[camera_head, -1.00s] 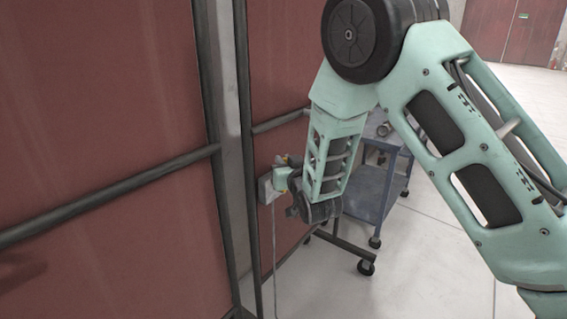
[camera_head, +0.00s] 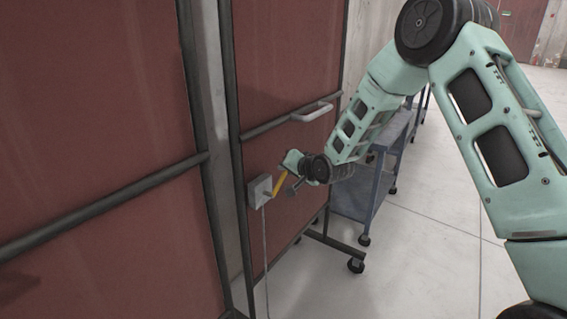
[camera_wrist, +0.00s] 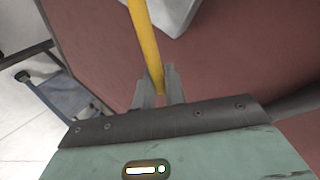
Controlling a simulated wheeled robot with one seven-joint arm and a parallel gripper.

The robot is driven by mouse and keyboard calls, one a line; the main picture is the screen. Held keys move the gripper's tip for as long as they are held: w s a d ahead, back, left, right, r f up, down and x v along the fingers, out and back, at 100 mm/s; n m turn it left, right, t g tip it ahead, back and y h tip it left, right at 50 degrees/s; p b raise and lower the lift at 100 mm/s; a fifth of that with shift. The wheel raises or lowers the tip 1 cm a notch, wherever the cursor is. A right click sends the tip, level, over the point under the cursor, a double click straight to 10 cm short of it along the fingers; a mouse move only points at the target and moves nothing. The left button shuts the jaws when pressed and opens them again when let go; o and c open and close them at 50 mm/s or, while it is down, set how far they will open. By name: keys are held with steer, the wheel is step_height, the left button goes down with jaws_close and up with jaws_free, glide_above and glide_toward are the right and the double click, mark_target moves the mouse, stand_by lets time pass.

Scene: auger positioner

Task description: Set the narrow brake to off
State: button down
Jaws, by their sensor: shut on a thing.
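The brake appears as a grey box (camera_head: 260,191) with a yellow lever (camera_head: 279,184), mounted on a red panel. The lever slants up and to the right from the box in the head view. In the wrist view the lever (camera_wrist: 146,38) runs down from near the grey box (camera_wrist: 174,12) to between my fingers. My gripper (camera_wrist: 159,88) is shut on the lever's free end. In the head view my gripper (camera_head: 287,174) is small, at the lever's upper end, and its fingers are hard to make out. No off marking is readable.
A grey cable (camera_head: 266,250) hangs below the box. A dark rail (camera_head: 262,129) with a light handle (camera_head: 311,112) crosses the panel above. A blue cart (camera_head: 365,195) stands behind my forearm. The floor at right is clear.

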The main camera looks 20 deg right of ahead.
steer(key=shift+w+d+f+m+g+y+p, duration=0.25)
steer(key=shift+f+m+g+y+p, duration=0.35)
steer(key=shift+f+p, duration=0.3)
steer(key=shift+w+d+f+m+g+y+p, duration=0.1)
steer(key=shift+d+f+m+g+y+p, duration=0.15)
steer(key=shift+f+m+g+y+p, duration=0.5)
steer(key=shift+w+d+f+m+g+y+p, duration=0.25)
steer(key=shift+f+m+g+y+p, duration=0.15)
steer(key=shift+f+m+p, duration=0.45)
steer(key=shift+f, duration=0.3)
steer(key=c, duration=1.5)
jaws_free()
steer(key=shift+c, duration=0.2)
steer(key=v, duration=1.7)
steer(key=shift+s, duration=0.2)
steer(key=shift+d, duration=0.2)
